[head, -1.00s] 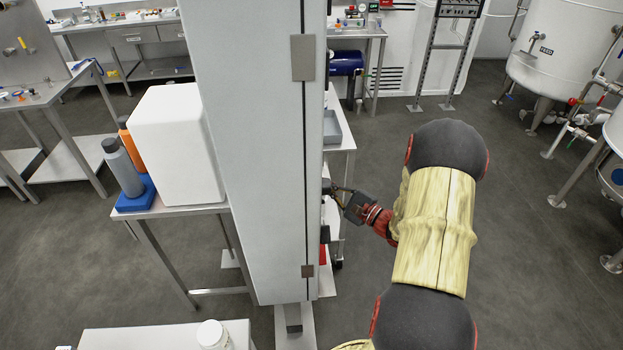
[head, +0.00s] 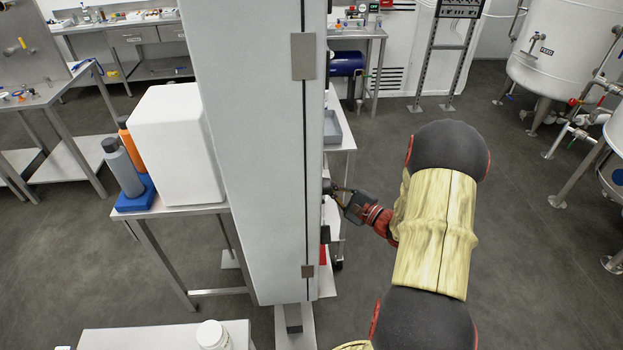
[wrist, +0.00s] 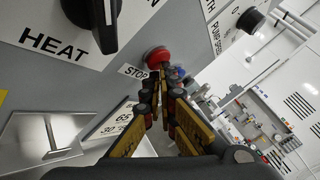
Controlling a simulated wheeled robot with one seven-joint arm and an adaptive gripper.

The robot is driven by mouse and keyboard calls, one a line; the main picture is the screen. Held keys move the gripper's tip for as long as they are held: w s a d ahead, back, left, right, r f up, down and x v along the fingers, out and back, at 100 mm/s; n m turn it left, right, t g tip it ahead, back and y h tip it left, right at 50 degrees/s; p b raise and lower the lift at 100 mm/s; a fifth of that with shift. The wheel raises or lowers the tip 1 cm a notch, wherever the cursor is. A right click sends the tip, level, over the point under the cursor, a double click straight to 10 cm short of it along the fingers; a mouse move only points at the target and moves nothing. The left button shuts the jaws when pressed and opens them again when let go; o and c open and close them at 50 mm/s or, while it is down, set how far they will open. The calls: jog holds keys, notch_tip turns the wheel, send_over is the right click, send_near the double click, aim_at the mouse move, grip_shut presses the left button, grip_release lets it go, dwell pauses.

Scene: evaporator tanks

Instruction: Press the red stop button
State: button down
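The red stop button (wrist: 158,55) is a round red knob on the grey panel in the wrist view, beside a white STOP label (wrist: 132,71). My gripper (wrist: 163,82) appears shut and empty, its fingertips drawn together just below and right of the button. The tips overlap the button's lower edge in the picture; I cannot tell whether they touch it. In the head view, my gripper (head: 338,190) is at the right side of the tall grey cabinet (head: 258,160). The button's face is hidden there.
A black HEAT knob (wrist: 100,22) and a PUMP SPEED knob (wrist: 250,19) stick out near the button. A metal latch plate (wrist: 45,145) is at the lower left. White tanks (head: 565,50) stand at the far right, with open floor between.

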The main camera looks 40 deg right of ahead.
jog(key=s+d+b, duration=0.1)
jog(key=s+d, duration=0.2)
jog(key=d, duration=0.2)
dwell(0.4)
jog(key=shift+s+d, duration=0.1)
jog(key=shift+s, duration=0.05)
dwell(0.6)
